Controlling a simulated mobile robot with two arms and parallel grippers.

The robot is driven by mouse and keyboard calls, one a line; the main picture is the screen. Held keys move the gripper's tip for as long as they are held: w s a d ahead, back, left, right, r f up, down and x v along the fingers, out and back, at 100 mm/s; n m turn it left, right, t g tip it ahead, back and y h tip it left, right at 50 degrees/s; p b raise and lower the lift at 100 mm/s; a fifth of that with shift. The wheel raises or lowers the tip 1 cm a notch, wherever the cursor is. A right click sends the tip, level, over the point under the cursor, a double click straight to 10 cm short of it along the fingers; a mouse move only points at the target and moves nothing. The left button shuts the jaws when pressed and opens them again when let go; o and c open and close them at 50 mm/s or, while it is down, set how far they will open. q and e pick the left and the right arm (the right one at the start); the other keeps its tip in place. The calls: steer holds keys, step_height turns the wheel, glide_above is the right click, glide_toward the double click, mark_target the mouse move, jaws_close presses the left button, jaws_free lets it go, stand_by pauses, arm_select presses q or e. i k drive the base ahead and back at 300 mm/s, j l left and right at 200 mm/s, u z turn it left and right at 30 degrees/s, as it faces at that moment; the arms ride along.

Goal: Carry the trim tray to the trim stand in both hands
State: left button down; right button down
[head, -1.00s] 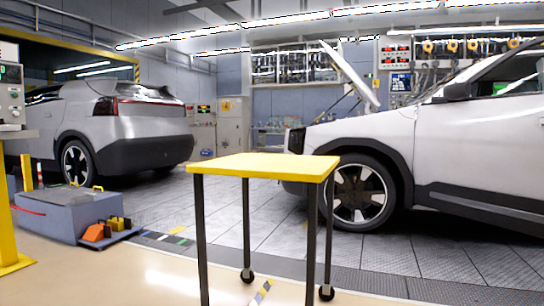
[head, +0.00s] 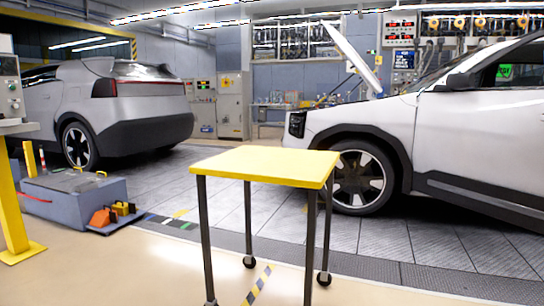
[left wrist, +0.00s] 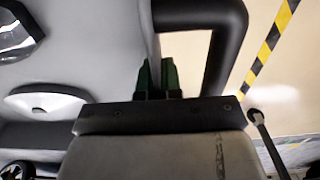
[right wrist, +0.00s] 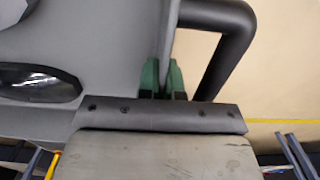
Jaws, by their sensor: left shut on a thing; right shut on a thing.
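The trim stand is likely the yellow-topped table (head: 262,163) with dark legs on casters, in the middle of the head view; its top is bare. The trim tray is out of the head view. In the right wrist view a matching black handle (right wrist: 235,50) stands beside my right gripper (right wrist: 162,65), also shut.
A silver car (head: 440,125) stands behind the table to the right, another car (head: 125,110) at back left. A blue-grey box (head: 70,195) with orange and yellow blocks sits on the left floor by a yellow post (head: 12,210). The floor before the table is clear, with striped tape (head: 258,284).

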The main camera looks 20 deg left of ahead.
mark_target(270, 161)
steer(key=i+j, duration=0.15)
steer(key=j, duration=0.2)
steer(key=i+j, duration=0.2)
steer(key=j, duration=0.2)
steer(key=i+j, duration=0.15)
steer(key=j, duration=0.2)
steer(key=i+j, duration=0.2)
steer(key=j, duration=0.15)
steer(key=i+j, duration=0.15)
steer(key=j, duration=0.25)
steer(key=i+j, duration=0.2)
steer(key=j, duration=0.15)
